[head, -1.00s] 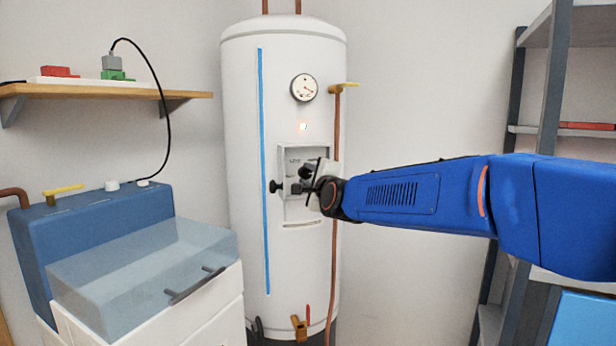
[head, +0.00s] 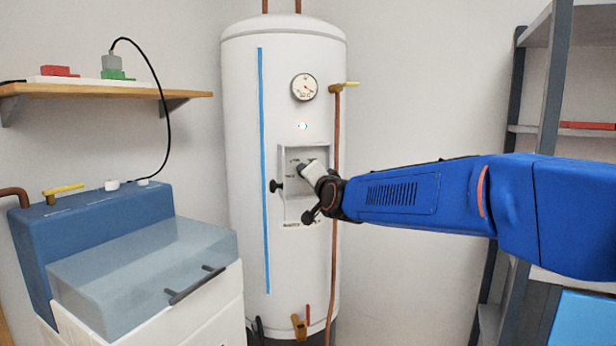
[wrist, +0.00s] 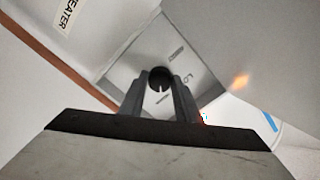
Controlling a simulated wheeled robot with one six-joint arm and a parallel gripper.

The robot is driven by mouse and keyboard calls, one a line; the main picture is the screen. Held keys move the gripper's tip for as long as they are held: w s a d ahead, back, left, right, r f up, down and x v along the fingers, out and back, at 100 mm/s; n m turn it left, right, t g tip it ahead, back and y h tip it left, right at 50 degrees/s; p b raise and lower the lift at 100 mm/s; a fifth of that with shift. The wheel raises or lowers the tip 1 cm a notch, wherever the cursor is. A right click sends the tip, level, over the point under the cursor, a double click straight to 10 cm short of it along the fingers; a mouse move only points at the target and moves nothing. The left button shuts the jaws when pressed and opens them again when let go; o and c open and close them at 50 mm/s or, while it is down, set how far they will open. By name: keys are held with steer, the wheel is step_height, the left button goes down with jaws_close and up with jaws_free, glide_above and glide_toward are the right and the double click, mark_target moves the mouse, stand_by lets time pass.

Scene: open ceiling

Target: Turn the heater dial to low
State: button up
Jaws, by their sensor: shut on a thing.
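The heater (head: 285,110) is a tall white tank with a recessed control panel (head: 292,207) on its front. In the wrist view the heater dial (wrist: 160,76) is a round black knob with a pale pointer mark, on a grey plate with partly readable lettering. My gripper (wrist: 160,88) is shut on the dial, one grey finger on each side. In the head view my gripper (head: 311,170) reaches into the panel from the right, turned at an angle, and hides the dial. The dial's exact setting cannot be read.
A gauge (head: 304,87) and a lit indicator (head: 303,126) are above. A copper pipe (head: 335,130) runs along the right side. A blue machine (head: 100,215) stands left, shelving (head: 500,200) right.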

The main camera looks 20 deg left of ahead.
steer(key=n, duration=1.4)
steer(key=shift+f, duration=0.2)
steer(key=shift+n, duration=0.3)
steer(key=o, duration=1)
steer(key=shift+w+d, duration=0.1)
steer(key=shift+o, duration=0.2)
steer(key=shift+r, duration=0.1)
steer(key=v, duration=1.7)
steer(key=shift+s, duration=0.25)
steer(key=shift+d, duration=0.1)
